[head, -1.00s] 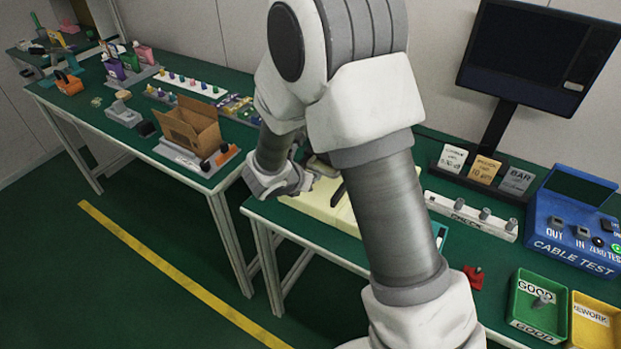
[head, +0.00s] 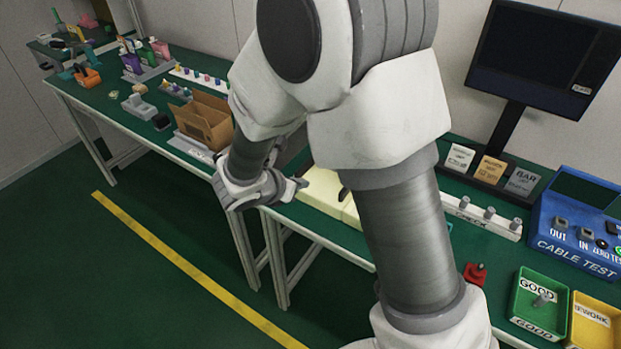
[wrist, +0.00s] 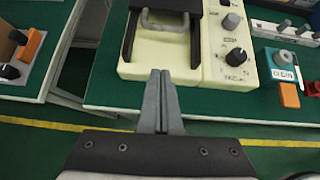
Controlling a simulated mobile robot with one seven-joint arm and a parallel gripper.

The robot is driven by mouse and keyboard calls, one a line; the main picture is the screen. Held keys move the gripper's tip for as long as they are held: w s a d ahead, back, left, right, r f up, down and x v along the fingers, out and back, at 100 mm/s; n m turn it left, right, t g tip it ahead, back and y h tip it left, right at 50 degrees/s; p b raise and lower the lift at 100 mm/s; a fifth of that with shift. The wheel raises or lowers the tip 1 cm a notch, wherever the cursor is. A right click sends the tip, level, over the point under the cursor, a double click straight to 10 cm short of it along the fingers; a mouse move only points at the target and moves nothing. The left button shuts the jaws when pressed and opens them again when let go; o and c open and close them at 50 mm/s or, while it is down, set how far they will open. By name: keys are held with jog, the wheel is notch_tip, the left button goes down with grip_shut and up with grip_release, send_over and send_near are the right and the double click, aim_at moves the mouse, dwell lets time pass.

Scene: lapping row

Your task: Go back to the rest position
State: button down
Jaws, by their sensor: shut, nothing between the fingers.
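My gripper (wrist: 161,75) shows in the wrist view with its two grey fingers together and nothing between them. The fingertips appear in front of a cream machine (wrist: 204,67) with a dark frame, a metal handle and black and grey knobs. In the head view my arm crosses the middle of the picture, and its bent wrist end is by the front edge of the benches. The fingertips are hard to make out there. The cream machine (head: 322,193) is partly hidden behind my arm.
A cardboard box (head: 205,121) stands on the left bench. At right are the blue cable tester (head: 577,240), the green GOOD tray (head: 524,319), the yellow REWORK tray (head: 590,335) and a monitor (head: 545,58). A floor with a yellow line (head: 185,266) lies clear in front.

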jog(key=s+d+r+m+g+p, duration=0.2)
jog(key=s+d+r+m, duration=0.35)
jog(key=r+m, duration=0.2)
jog(key=s+d+r+m+g+p, duration=0.2)
jog(key=s+d+r+m, duration=0.4)
jog(key=r, duration=0.3)
jog(key=s+r+m+t+y+p, duration=0.1)
jog(key=s+r+m+y+p, duration=0.3)
jog(key=s+r+m, duration=0.6)
jog(key=shift+s+r+m+t+y, duration=0.3)
jog(key=shift+m+y, duration=0.7)
jog(key=shift+m, duration=1.55)
